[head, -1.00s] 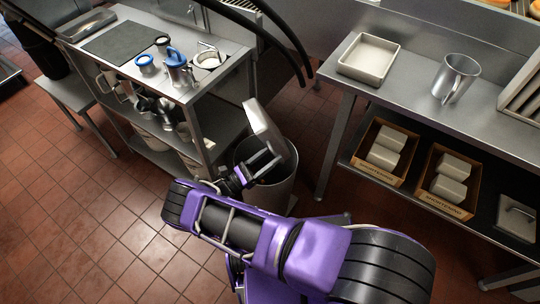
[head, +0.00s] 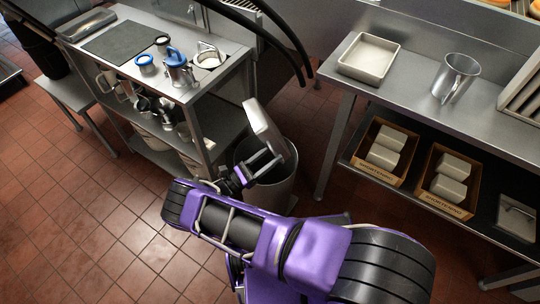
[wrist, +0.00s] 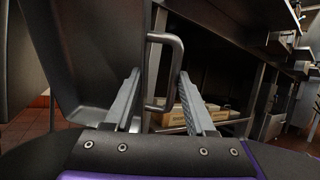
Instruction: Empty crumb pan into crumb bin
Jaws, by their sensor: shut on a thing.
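The crumb pan (head: 264,126) is a pale grey metal pan, tipped steeply on edge above the crumb bin (head: 281,196). The bin is a round grey can on the floor between the two counters. My gripper (head: 262,165) is shut on the pan's handle, over the bin's opening. In the wrist view, the pan (wrist: 98,55) fills the left side, and its looped handle (wrist: 178,62) stands between the fingers of my gripper (wrist: 158,95). The inside of the bin is mostly hidden by the pan and gripper, and I cannot see any crumbs.
A left counter (head: 128,33) holds a blue-lidded jug (head: 178,70) and shelves of pitchers close to the bin. The right counter (head: 405,90) carries a pale square pan (head: 368,59) and a metal pitcher (head: 455,78), with boxes (head: 382,152) below. Tiled floor (head: 100,215) is open at left.

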